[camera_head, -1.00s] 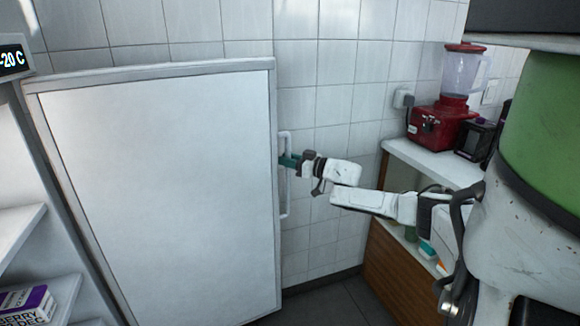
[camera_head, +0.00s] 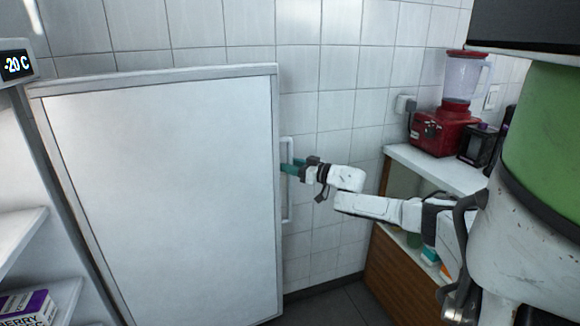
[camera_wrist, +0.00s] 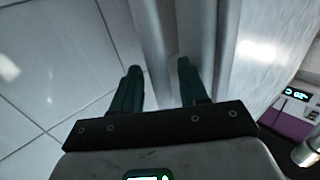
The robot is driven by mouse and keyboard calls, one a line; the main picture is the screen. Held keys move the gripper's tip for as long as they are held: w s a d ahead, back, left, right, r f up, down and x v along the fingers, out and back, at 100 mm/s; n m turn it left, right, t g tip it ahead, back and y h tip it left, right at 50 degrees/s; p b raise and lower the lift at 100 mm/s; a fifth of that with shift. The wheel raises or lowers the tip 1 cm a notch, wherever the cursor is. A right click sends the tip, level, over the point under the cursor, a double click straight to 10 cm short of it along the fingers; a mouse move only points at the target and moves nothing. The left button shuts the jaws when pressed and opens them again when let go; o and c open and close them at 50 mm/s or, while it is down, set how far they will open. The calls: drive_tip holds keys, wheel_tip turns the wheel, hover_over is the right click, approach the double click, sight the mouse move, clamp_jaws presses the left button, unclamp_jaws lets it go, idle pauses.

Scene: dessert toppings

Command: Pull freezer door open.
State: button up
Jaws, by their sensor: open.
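The freezer door (camera_head: 170,200) is a large white panel standing wide open on the left side of the head view, with the freezer's shelves exposed to its left. Its white vertical handle (camera_head: 288,205) runs along the door's right edge. My gripper (camera_head: 288,168) is at the upper part of the handle. In the wrist view, my gripper (camera_wrist: 158,70) shows its two green fingers spread apart, with a pale vertical bar (camera_wrist: 150,45) passing between and beyond the fingertips. I cannot tell whether the fingers touch it.
The freezer shelf (camera_head: 20,240) holds a purple and white box (camera_head: 28,308). At right, a white counter (camera_head: 435,165) carries a red blender (camera_head: 445,130) and a dark appliance (camera_head: 478,145). A tiled wall stands behind the door.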

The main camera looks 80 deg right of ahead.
drive_tip(key=p+v, duration=0.1)
drive_tip(key=v, duration=0.9)
drive_tip(key=shift+s, duration=0.1)
